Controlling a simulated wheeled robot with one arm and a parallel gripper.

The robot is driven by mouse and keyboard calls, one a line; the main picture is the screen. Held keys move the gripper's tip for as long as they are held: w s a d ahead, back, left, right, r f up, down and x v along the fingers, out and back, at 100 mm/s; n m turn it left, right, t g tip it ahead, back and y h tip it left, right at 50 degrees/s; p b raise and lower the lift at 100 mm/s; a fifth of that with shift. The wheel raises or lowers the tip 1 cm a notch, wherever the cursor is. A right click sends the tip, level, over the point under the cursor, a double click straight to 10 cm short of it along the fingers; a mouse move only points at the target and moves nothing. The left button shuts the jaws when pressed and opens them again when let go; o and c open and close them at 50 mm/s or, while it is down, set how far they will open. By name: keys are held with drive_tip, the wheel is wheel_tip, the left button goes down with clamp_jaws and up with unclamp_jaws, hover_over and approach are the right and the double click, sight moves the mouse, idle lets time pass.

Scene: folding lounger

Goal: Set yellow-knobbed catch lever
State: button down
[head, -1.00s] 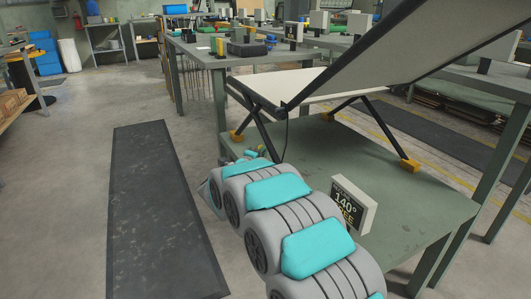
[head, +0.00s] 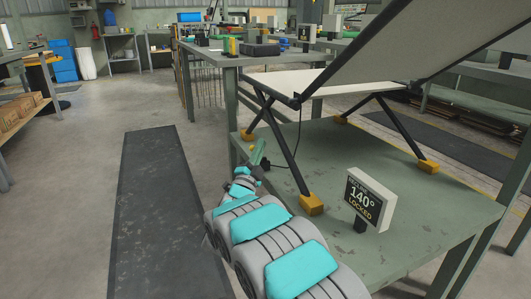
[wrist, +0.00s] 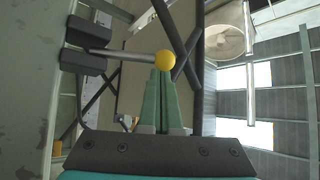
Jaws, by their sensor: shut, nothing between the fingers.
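The catch lever shows in the wrist view as a grey rod (wrist: 125,54) with a yellow knob (wrist: 165,60), running right from a black block (wrist: 86,33). My gripper (wrist: 162,74) has its green fingers closed together, with the tips at the knob; I cannot tell whether they touch it. In the head view my gripper (head: 260,148) is beside the lounger's left end, and the lever cannot be made out. The folding lounger's tilted backrest (head: 400,42) rises to the right above its seat panel (head: 325,80). A display (head: 367,200) reads 140° LOCKED.
The lounger stands on a green workbench (head: 400,230) with black legs in yellow feet (head: 311,204). A thin black cable hangs near my gripper. A dark mat (head: 165,215) lies on the floor to the left, with free floor around it.

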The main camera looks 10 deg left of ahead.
drive_tip(key=shift+s+a+f+n+t+y+b, duration=0.25)
drive_tip(key=shift+n+t+y, duration=0.3)
drive_tip(key=shift+n, duration=0.3)
drive_tip(key=shift+s+a+f+n+t+y+b, duration=0.1)
drive_tip(key=shift+s+a+n+t+y+b, duration=0.1)
drive_tip(key=shift+a+n+t+y, duration=0.4)
drive_tip(key=shift+d+n+y, duration=0.2)
drive_tip(key=shift+n+y, duration=0.05)
drive_tip(key=shift+n, duration=0.2)
drive_tip(key=shift+s, duration=0.1)
